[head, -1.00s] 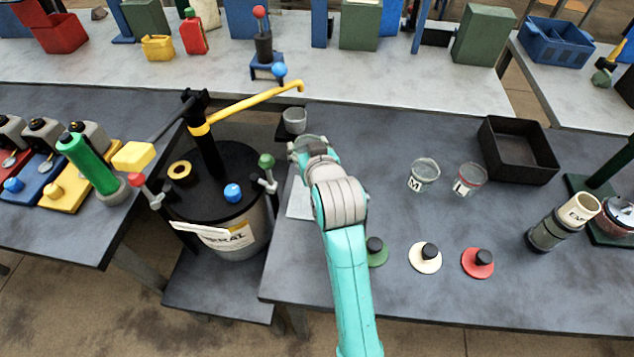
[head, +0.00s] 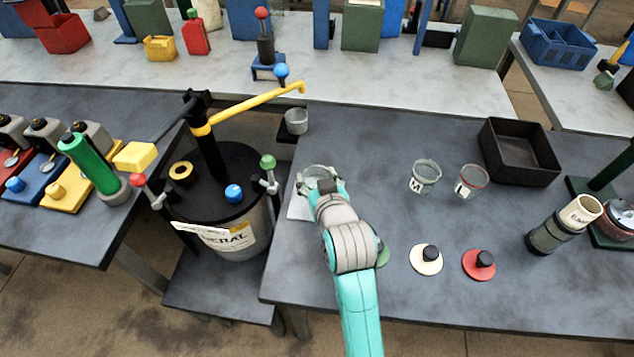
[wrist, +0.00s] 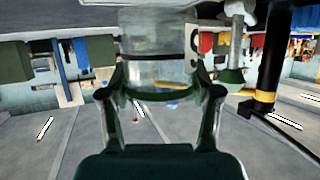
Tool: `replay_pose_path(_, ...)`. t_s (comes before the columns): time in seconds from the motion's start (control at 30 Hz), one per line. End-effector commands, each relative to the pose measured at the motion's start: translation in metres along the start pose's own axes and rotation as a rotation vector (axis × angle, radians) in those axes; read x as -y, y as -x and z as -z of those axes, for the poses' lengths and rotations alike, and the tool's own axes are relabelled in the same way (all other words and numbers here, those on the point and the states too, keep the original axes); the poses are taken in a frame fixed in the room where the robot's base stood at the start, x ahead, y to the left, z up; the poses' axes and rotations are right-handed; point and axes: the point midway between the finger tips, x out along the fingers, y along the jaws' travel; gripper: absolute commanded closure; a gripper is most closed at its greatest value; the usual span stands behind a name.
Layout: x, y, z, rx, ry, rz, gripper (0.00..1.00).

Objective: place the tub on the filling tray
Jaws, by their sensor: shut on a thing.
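My gripper (head: 325,187) is shut on a clear tub and holds it upright. The tub (wrist: 152,62) shows in the wrist view between the two fingers, with a dark band and a white label with part of a letter. In the head view the tub's rim (head: 317,171) shows just beyond my gripper. A flat pale plate (head: 298,208) lies at the table's left edge, partly hidden by my gripper. A small dark ledge (head: 287,139) with a grey cup (head: 296,120) juts out behind it. I cannot tell which of these is the filling tray.
Two clear tubs (head: 425,177) (head: 471,181), a black bin (head: 519,152), and cream (head: 426,259) and red (head: 479,265) lids are on the right. The table's middle is clear.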

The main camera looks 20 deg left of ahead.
Motion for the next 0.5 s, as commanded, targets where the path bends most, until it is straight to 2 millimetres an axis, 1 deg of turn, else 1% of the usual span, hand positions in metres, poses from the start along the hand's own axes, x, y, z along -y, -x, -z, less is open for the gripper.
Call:
replay_pose_path(0.03, 0.0, -0.003, -0.008, 0.003, 0.0, 0.0, 0.73)
replay_pose_path(0.13, 0.0, -0.006, -0.016, 0.002, 0.0, 0.0, 0.73)
replay_pose_path(0.5, 0.0, -0.008, -0.019, 0.0, 0.0, 0.0, 0.73)
